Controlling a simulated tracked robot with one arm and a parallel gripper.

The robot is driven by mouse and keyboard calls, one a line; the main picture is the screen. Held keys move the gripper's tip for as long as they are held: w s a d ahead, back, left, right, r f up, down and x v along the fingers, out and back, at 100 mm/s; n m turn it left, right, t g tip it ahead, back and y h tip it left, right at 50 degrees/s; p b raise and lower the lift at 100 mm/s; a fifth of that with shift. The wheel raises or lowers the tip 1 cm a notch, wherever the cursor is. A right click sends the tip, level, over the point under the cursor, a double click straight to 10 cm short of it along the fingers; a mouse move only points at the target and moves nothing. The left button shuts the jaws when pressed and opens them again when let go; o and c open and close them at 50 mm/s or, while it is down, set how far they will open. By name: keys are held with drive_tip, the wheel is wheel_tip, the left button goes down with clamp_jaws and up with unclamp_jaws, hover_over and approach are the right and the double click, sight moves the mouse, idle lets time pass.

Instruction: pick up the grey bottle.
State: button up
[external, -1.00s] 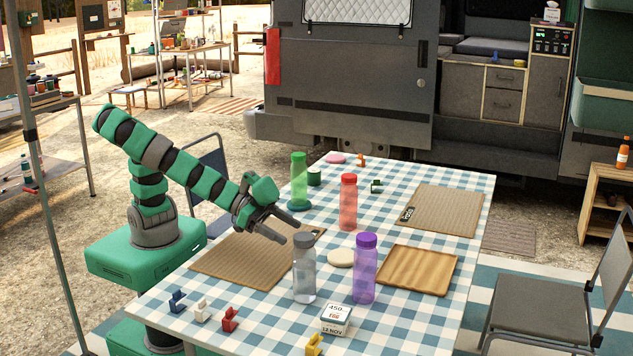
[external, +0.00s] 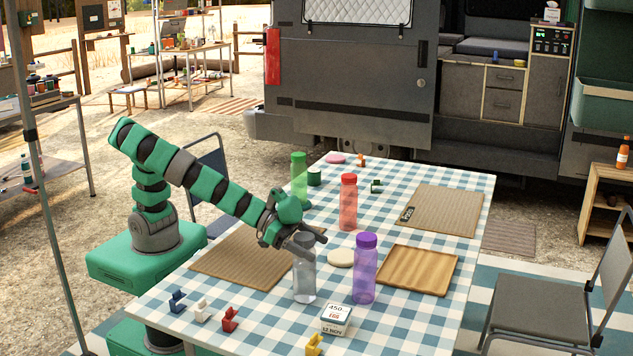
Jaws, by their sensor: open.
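The grey bottle (external: 304,278) stands upright on the checked table, see-through with a grey cap. My gripper (external: 315,240) is open at the height of the bottle's cap, with its fingers around or just behind the upper part. I cannot tell whether they touch it. Part of the fingers is hidden by the cap.
A purple bottle (external: 364,275) stands close on the right. A red bottle (external: 348,203) and a green bottle (external: 299,177) stand behind. A wooden tray (external: 418,287), a ribbed board (external: 222,262), a white box (external: 336,318) and small coloured clips lie around on the tablecloth (external: 420,325).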

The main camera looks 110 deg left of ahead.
clamp_jaws()
idle(0.4)
